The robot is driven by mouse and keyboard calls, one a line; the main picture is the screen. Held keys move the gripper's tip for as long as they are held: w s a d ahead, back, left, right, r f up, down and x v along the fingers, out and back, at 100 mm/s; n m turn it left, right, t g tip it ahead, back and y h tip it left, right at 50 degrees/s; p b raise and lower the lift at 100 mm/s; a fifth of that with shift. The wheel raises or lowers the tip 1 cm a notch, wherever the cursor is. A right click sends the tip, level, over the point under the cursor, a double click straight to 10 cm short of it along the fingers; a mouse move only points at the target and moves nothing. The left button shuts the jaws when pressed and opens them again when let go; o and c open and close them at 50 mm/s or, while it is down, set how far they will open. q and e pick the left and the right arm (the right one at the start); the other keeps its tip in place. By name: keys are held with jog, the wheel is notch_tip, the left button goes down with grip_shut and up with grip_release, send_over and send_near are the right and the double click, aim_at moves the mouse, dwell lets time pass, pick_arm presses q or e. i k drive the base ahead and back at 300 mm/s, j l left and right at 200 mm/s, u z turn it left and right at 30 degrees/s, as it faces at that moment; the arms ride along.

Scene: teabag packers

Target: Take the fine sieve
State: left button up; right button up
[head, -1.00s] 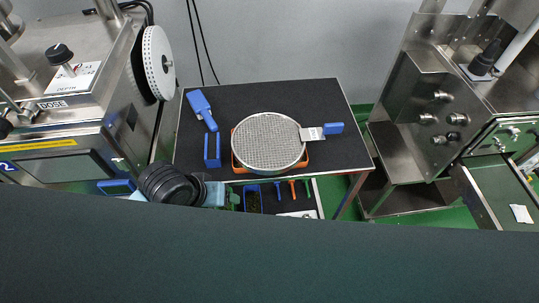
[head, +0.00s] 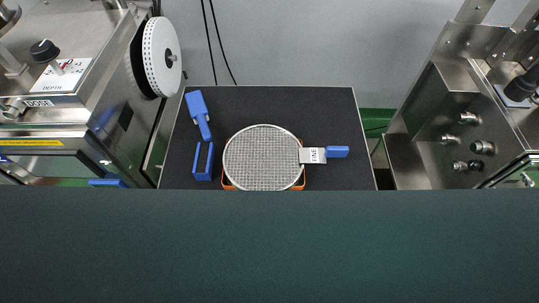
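The fine sieve (head: 262,158) is a round wire-mesh sieve with a metal rim. It lies on the dark table at the middle of the head view, over an orange-edged thing (head: 228,184) that is mostly hidden. A metal tab marked "FINE" (head: 313,156) and a blue grip (head: 337,152) stick out to its right. Neither of my grippers shows in the head view now. The near edge of the table is hidden behind a broad dark green surface across the lower part of the picture.
The dark table (head: 278,106) also holds a blue tool (head: 199,113) and a blue open holder (head: 203,163) left of the sieve. A steel machine with a white reel (head: 161,57) stands left, another steel machine (head: 455,125) right. The table's back and right parts are clear.

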aim_at(261, 157)
jog(key=z, duration=2)
jog(key=k+z, duration=0.25)
jog(key=k+j, duration=0.15)
jog(key=k, duration=0.15)
jog(key=k+j, duration=0.15)
jog(key=k, duration=0.2)
